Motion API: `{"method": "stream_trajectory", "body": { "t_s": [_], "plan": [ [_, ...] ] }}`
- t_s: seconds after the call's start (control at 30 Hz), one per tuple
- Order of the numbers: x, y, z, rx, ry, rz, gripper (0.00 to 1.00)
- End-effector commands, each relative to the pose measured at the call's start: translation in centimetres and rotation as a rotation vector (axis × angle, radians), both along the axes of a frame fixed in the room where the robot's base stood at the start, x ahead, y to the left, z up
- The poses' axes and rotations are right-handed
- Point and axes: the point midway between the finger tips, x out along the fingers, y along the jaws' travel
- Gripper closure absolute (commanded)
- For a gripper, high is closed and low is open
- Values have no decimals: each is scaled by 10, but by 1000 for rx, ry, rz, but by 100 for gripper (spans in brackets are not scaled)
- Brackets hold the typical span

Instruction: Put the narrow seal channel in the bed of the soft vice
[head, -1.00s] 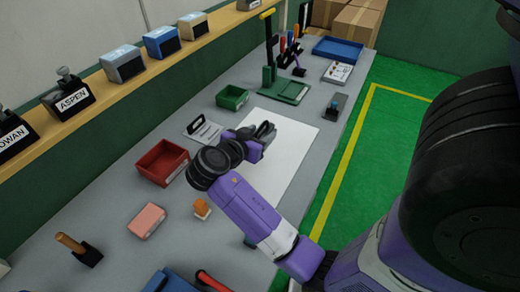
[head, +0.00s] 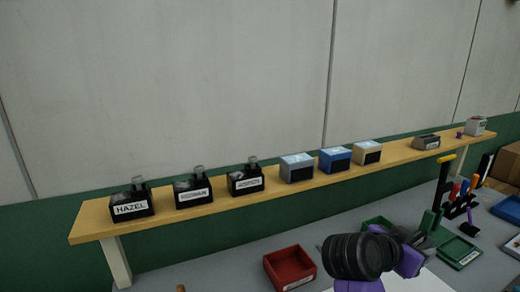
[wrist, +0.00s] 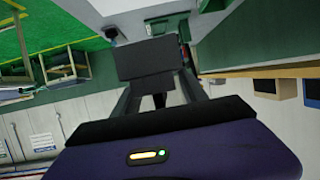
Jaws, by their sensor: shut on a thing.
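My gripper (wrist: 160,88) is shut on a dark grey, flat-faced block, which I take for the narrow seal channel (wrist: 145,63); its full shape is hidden. In the head view my gripper (head: 418,240) is held up over the far part of the bench, mostly behind my wrist. The held piece is clear of any surface in the wrist view. I cannot surely pick out the soft vice; a low grey-brown fixture (head: 427,142) with a label stands on the shelf to the right.
The yellow shelf (head: 215,199) carries black holders labelled HAZEL (head: 131,208), ROWAN (head: 194,195) and ASPEN (head: 246,183), then grey, blue and tan boxes (head: 335,160). A red bin (head: 290,268), a green tray (head: 460,251) and a tool rack (head: 460,205) stand on the bench near my arm.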

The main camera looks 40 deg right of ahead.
Motion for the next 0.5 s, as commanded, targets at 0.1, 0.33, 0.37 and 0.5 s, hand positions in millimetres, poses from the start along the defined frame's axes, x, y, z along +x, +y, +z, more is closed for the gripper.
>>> {"method": "stream_trajectory", "body": {
  "t_s": [0.1, 0.33, 0.37, 0.5],
  "plan": [
    [26, -2, 2, -1, -1, 107, 96],
    [84, 22, -10, -1, 0, 346, 96],
    [92, 27, -13, 0, 1, 378, 96],
    [128, 56, -26, 1, 2, 536, 96]
  ]
}}
